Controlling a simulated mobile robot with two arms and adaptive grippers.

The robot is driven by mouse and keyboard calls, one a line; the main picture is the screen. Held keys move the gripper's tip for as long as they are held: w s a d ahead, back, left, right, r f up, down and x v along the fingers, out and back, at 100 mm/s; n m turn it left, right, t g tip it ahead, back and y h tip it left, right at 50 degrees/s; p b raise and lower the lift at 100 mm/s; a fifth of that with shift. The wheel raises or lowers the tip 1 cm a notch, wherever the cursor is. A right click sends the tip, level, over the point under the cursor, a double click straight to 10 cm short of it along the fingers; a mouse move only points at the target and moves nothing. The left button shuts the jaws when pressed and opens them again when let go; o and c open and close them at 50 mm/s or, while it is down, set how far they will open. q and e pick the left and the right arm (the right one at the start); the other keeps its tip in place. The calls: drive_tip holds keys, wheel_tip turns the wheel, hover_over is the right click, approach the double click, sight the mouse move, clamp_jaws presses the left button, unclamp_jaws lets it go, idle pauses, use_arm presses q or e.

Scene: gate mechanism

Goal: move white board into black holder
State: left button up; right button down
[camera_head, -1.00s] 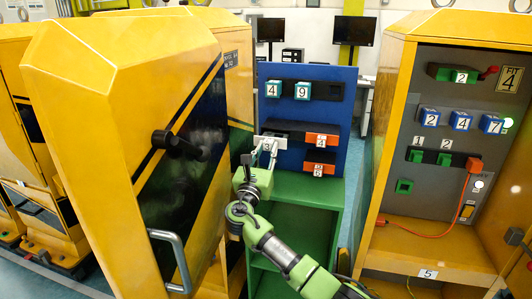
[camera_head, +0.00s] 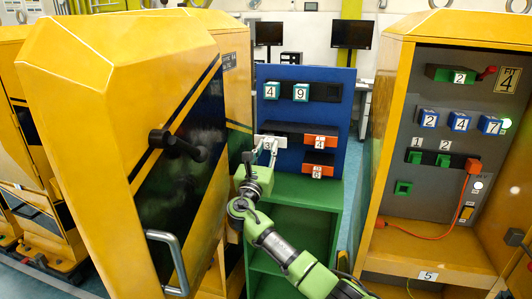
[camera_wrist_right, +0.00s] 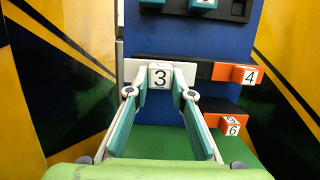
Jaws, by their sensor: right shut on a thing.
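The white board (camera_head: 280,143) carries a white cube marked 3 and stands upright near the left edge of the blue panel (camera_head: 330,103). It also shows in the right wrist view (camera_wrist_right: 137,70), with the cube (camera_wrist_right: 160,76) in front. My right gripper (camera_head: 264,150) is shut on the cube, with its fingertips (camera_wrist_right: 160,88) on either side. A black holder (camera_head: 290,128) runs across the blue panel just behind and above the board, and continues right in the wrist view (camera_wrist_right: 190,59). I cannot tell whether board and holder touch. My left gripper is not in view.
Orange blocks marked 4 (camera_wrist_right: 245,75) and 6 (camera_head: 318,171) sit to the right on the panel. A yellow cabinet door (camera_head: 95,130) with a black handle stands close on the left. A green shelf (camera_head: 310,192) lies below. An open yellow cabinet (camera_head: 393,120) stands right.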

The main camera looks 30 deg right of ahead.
drive_tip(key=shift+w+d+b, duration=0.3)
drive_tip(key=shift+w+d, duration=0.1)
drive_tip(key=shift+d, duration=0.15)
drive_tip(key=shift+b+x, duration=0.45)
drive_tip(key=shift+x, duration=0.4)
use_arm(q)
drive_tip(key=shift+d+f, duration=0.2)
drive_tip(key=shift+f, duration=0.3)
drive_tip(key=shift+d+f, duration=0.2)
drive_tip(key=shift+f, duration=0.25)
use_arm(e)
drive_tip(key=shift+w+d+f, duration=0.2)
drive_tip(key=shift+d, duration=0.15)
use_arm(q)
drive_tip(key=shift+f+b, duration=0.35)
drive_tip(key=shift+b, duration=0.1)
use_arm(e)
drive_tip(key=shift+w+d, duration=0.4)
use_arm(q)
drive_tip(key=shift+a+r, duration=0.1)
use_arm(e)
drive_tip(key=shift+r, duration=0.2)
drive_tip(key=c, duration=1.7)
unclamp_jaws()
drive_tip(key=shift+w+d+f, duration=0.1)
drive_tip(key=shift+d+f, duration=0.05)
